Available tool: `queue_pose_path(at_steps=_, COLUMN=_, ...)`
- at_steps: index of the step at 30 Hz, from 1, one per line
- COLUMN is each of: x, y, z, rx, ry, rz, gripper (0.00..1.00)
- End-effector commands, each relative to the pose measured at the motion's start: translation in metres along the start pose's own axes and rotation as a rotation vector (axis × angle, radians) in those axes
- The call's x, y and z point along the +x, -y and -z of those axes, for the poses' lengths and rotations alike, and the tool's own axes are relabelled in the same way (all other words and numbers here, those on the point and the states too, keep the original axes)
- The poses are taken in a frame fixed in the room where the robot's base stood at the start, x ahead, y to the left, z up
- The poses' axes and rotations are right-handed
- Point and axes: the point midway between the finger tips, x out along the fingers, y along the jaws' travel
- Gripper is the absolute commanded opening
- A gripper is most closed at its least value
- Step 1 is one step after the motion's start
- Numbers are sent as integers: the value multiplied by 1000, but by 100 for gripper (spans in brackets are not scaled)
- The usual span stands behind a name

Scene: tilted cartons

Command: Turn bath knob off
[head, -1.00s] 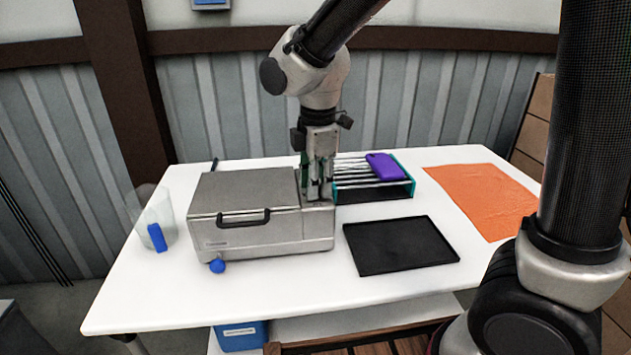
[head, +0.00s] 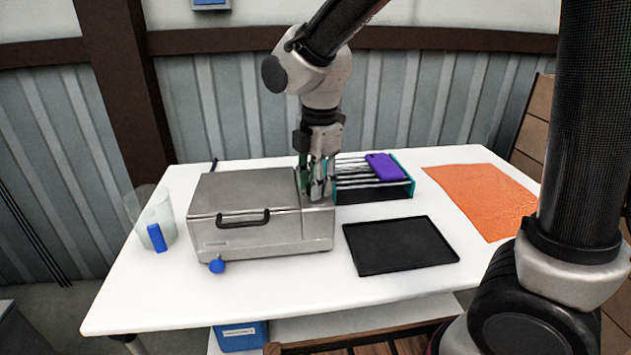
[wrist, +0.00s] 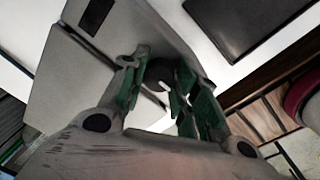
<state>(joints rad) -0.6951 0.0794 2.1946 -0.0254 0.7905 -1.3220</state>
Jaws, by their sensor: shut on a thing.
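The bath (head: 245,195) is a grey metal box with a closed lid and a black front handle, on the white table in the head view. It has a narrow panel at its right end, which shows in the wrist view as a pale grey surface (wrist: 165,28). My gripper (head: 317,192) points down onto this panel. In the wrist view its green-padded fingers (wrist: 165,88) are closed in around a small knob (wrist: 160,72) on the panel. The fingers hide most of the knob, and I cannot read its setting.
A rack (head: 350,187) with a purple item (head: 386,167) stands close right of the bath. A black tray (head: 400,245) and an orange mat (head: 485,200) lie further right. A clear beaker (head: 140,215) with a blue label stands left.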

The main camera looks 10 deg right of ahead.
Motion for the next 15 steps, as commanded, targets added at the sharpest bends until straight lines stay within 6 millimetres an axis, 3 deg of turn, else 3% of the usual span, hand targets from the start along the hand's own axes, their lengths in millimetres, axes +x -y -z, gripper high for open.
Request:
queue_pose_path(at_steps=2, x=-1, y=-1, z=0, rx=0, ry=0, rz=-2, gripper=40)
queue_pose_path(at_steps=11, x=-1, y=0, z=0, rx=0, ry=0, rz=-1, gripper=40)
queue_pose_path(at_steps=15, x=-12, y=-1, z=0, rx=0, ry=-1, rz=-4, gripper=40)
